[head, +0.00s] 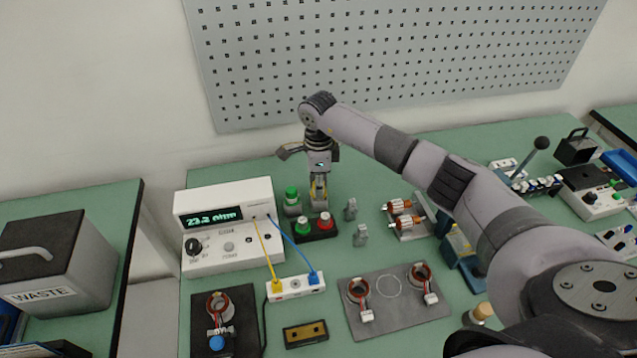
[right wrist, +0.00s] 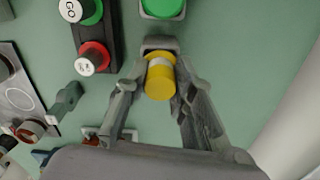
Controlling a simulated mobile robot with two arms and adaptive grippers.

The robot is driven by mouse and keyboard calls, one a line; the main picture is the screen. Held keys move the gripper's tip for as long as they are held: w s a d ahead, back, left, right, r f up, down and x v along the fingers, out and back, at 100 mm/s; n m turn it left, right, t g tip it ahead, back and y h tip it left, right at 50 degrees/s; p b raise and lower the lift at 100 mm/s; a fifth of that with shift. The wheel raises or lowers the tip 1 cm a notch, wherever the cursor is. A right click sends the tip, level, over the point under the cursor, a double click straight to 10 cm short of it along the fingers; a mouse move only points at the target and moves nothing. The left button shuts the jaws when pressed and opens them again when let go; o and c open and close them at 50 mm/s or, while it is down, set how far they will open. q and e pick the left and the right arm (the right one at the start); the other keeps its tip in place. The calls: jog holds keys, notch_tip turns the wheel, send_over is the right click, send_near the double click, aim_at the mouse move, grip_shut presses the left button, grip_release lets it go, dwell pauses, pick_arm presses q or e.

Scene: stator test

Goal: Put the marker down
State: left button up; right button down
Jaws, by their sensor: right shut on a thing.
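The marker (right wrist: 160,82), yellow with a pale band, is between the fingers of my right gripper (right wrist: 158,88) in the right wrist view. In the head view my right gripper (head: 319,190) points down at the back of the bench, shut on the marker, of which only a yellowish bit shows. It is just behind a dark block (head: 316,235) that holds a green-topped piece (head: 303,224) and a red-topped piece (head: 325,220). I cannot tell whether the marker's lower end touches anything. My left gripper is not in view.
The ohmmeter (head: 231,256) is further left, with yellow and blue leads to a white terminal block (head: 295,288). Grey clips (head: 360,236) and copper-wound rotors (head: 402,206) lie right. A pegboard (head: 390,60) is behind.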

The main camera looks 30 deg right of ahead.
jog(key=shift+f+b, duration=0.5)
jog(key=c, duration=1.4)
grip_release()
jog(key=shift+r, duration=0.1)
jog(key=shift+o, duration=0.2)
jog(key=shift+r+p, duration=0.55)
jog(key=shift+p, duration=0.1)
notch_tip(320, 180, up, 12)
jog(key=b, duration=0.3)
jog(key=shift+b, duration=0.3)
jog(key=shift+f, duration=0.1)
